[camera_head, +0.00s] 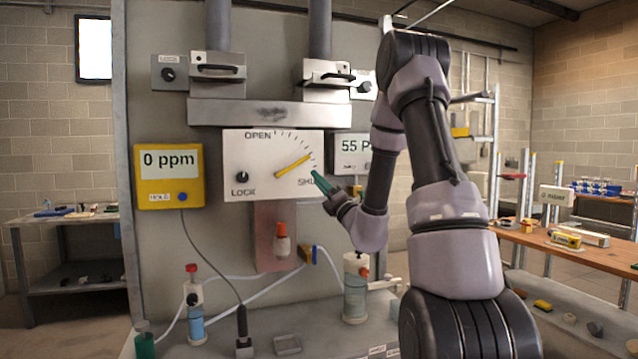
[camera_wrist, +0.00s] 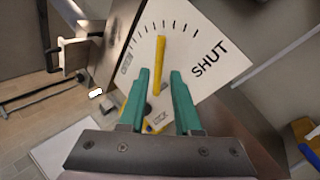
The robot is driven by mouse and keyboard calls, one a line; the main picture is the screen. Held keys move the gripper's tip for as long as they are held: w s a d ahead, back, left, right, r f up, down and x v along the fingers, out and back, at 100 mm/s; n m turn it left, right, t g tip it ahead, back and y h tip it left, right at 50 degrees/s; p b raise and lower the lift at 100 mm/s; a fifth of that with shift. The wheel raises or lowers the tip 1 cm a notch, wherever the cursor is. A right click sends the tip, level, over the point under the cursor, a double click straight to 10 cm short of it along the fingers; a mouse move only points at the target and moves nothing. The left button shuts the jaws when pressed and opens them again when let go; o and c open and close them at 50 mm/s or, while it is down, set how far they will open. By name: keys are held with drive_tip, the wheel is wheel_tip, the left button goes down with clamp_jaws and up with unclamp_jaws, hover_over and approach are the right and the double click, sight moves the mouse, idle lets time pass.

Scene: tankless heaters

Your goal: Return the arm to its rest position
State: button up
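My gripper (camera_head: 322,183) is raised in front of the white dial plate (camera_head: 240,145), near the SHUT marking at its lower right. In the wrist view its two green fingers (camera_wrist: 160,95) stand apart with a gap between them. The yellow pointer (camera_wrist: 159,62) shows beyond and between the fingertips. I cannot tell whether the fingers touch it. In the head view the yellow pointer (camera_head: 294,165) points up and right, between OPEN and SHUT. My arm is bent, reaching from the lower right toward the panel.
A yellow meter (camera_head: 170,190) reading 0 ppm hangs left of the dial. A grey display (camera_head: 350,150) is partly hidden by my arm. Bottles, including one with blue liquid (camera_head: 194,318), stand below. A wooden bench (camera_head: 560,245) is at right. Floor shows between panel and bench.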

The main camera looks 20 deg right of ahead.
drive_tip(key=s+a+r+n+g+y, duration=0.2)
drive_tip(key=s+a+n+g+y, duration=0.15)
drive_tip(key=a+n+y, duration=0.2)
drive_tip(key=s+a+r+n+g+y, duration=0.3)
drive_tip(key=a+n+g+y, duration=0.1)
drive_tip(key=a+n+g, duration=0.15)
drive_tip(key=s+a+f+n+g, duration=0.2)
drive_tip(key=s+a+n+g, duration=0.75)
drive_tip(key=s+n, duration=0.4)
drive_tip(key=s+d+f+n+g+h, duration=0.2)
drive_tip(key=s+d+f+n+h, duration=0.2)
drive_tip(key=s+n+h, duration=0.45)
drive_tip(key=s+d+r+n+t+h, duration=0.2)
drive_tip(key=d+n+t+h, duration=0.3)
drive_tip(key=d, duration=0.6)
drive_tip(key=shift+s+d+n+h, duration=0.25)
drive_tip(key=shift+d+n+h, duration=0.05)
drive_tip(key=shift+n+h, duration=0.4)
